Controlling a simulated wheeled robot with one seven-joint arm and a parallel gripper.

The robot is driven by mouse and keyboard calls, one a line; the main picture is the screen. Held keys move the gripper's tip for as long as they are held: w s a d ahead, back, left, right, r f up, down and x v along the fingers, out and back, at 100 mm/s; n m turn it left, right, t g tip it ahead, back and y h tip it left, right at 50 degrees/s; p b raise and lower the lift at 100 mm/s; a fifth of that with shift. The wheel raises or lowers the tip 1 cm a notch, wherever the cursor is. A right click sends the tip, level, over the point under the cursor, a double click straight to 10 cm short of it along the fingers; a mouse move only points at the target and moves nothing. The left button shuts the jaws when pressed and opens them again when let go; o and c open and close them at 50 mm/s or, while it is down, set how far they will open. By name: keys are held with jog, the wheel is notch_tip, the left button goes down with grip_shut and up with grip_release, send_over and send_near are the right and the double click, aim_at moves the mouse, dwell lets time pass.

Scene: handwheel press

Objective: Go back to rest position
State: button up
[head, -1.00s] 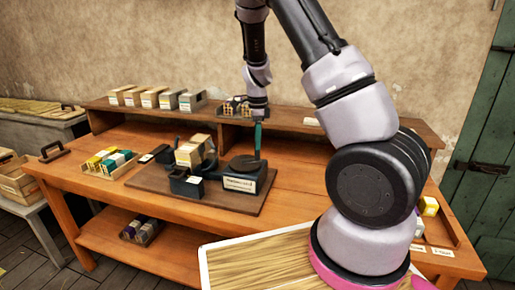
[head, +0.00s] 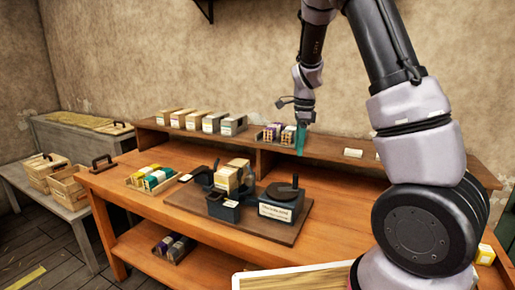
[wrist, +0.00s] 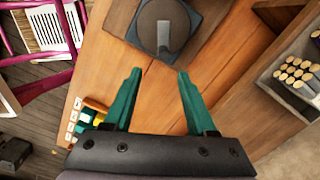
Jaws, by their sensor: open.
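My gripper (wrist: 157,95) is open, with two teal fingers apart and nothing between them in the wrist view. In the head view my gripper (head: 300,142) hangs in the air above the back of the workbench, in front of the raised shelf. The handwheel press (head: 281,194) stands on a dark board (head: 190,199) in the middle of the bench, lower and left of my gripper. Its dark round top with a grey lever (wrist: 163,28) shows beyond my fingers in the wrist view, apart from them.
A box with several cylinders (wrist: 298,75) lies right of my fingers; similar items (head: 279,134) are on the shelf (head: 340,150). Several cartons (head: 208,120) line the shelf. A tray of coloured blocks (head: 152,177) lies on the bench's left. Wooden crates (head: 66,187) stand at far left.

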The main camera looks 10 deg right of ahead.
jog(key=s+r+n+t+y, duration=0.3)
jog(key=s+r+n, duration=0.5)
jog(key=s+r, duration=0.65)
jog(key=s+r+n+t+h, duration=0.1)
jog(key=s+r+n+t, duration=0.3)
jog(key=s, duration=0.6)
notch_tip(320, 180, up, 3)
jog(key=n, duration=0.3)
jog(key=shift+s+d+f+h, duration=0.2)
jog(key=shift+s+d+h, duration=0.1)
jog(key=shift+d, duration=0.1)
